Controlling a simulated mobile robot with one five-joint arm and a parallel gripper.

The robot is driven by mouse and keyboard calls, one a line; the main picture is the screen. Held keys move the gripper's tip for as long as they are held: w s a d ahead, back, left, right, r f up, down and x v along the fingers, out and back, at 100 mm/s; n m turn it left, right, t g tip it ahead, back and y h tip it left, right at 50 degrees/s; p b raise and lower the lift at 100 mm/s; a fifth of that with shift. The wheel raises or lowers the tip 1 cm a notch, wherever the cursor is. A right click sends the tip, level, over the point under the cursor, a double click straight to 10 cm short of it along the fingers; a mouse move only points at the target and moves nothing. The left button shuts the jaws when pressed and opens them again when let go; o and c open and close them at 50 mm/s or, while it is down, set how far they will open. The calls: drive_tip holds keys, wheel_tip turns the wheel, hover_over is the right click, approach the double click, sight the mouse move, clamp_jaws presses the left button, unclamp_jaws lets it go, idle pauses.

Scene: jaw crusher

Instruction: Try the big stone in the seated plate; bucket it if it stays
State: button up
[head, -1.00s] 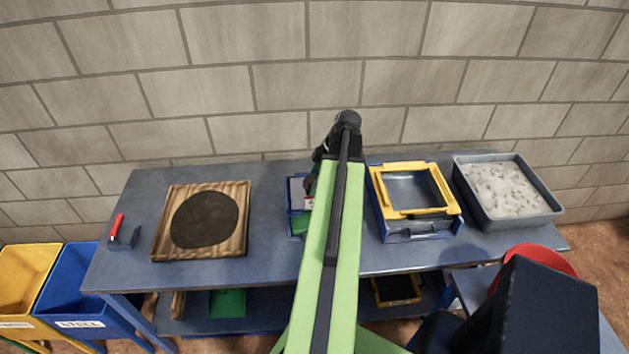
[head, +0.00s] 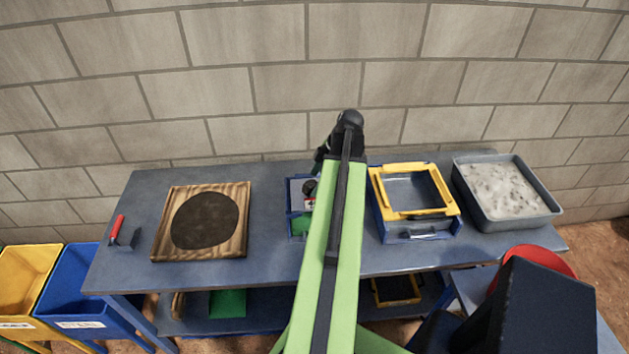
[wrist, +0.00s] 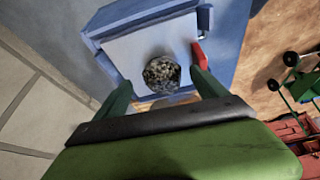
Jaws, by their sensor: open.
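The stone (wrist: 162,75), round and speckled dark grey, rests on or in the pale plate (wrist: 140,48), between my fingers in the wrist view. Whether it sits in a hole there cannot be told. The plate lies in a blue frame (wrist: 120,18). In the head view the stone (head: 310,187) shows dark in the blue unit (head: 290,222), beside a red and white mark. My gripper (wrist: 160,79) is open, with a green finger on each side of the stone and apparent gaps. My arm hides much of the gripper in the head view.
Blue (head: 75,290) and yellow (head: 25,275) bins stand left. The wall is close behind.

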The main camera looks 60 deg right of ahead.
drive_tip(key=p+v, duration=1.3)
drive_tip(key=v, duration=0.2)
drive_tip(key=shift+r, duration=0.45)
